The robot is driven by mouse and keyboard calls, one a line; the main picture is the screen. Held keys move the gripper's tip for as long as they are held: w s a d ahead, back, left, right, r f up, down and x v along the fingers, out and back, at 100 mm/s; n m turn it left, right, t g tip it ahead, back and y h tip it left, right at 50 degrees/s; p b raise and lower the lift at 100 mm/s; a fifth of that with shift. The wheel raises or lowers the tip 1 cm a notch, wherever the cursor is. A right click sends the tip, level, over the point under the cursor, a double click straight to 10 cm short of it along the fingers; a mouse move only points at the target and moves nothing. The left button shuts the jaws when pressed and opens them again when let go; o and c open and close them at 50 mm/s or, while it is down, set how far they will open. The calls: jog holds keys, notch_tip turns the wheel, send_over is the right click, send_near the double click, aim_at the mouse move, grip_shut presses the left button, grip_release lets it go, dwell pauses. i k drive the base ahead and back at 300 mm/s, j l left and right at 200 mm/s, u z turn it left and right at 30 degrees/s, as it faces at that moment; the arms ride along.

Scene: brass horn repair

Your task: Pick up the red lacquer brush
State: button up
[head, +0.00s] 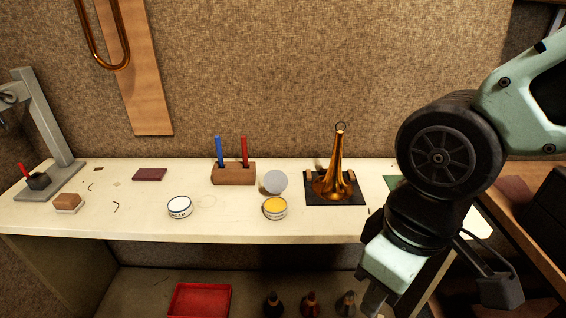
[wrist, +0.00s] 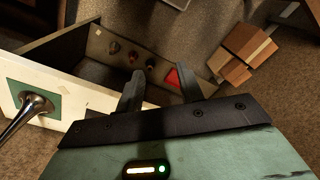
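A red handle, which looks like the red lacquer brush (head: 244,151), stands upright in a wooden holder block (head: 233,175) on the bench, to the right of a blue handle (head: 219,150). Its lower end is hidden in the block. My gripper (head: 374,298) hangs at the lower right of the head view, in front of the bench and well away from the block. In the wrist view my gripper (wrist: 162,88) has its two fingers apart with nothing between them. The brush does not show there.
An open tin of yellow paste (head: 274,209) and a white tin (head: 180,207) stand before the block. A brass bell (head: 337,181) stands on a dark mat right of it. A grey stand (head: 47,120) is at far left. A red tray (head: 200,300) and bottles sit below.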

aim_at(245, 154)
jog(key=i+j+u, duration=0.1)
jog(key=j+u, duration=0.15)
jog(key=j, duration=0.15)
jog(key=i+j+u, duration=0.2)
jog(key=j, duration=0.2)
jog(key=j+u, duration=0.25)
jog(key=i+j+u, duration=0.2)
jog(key=j, duration=0.25)
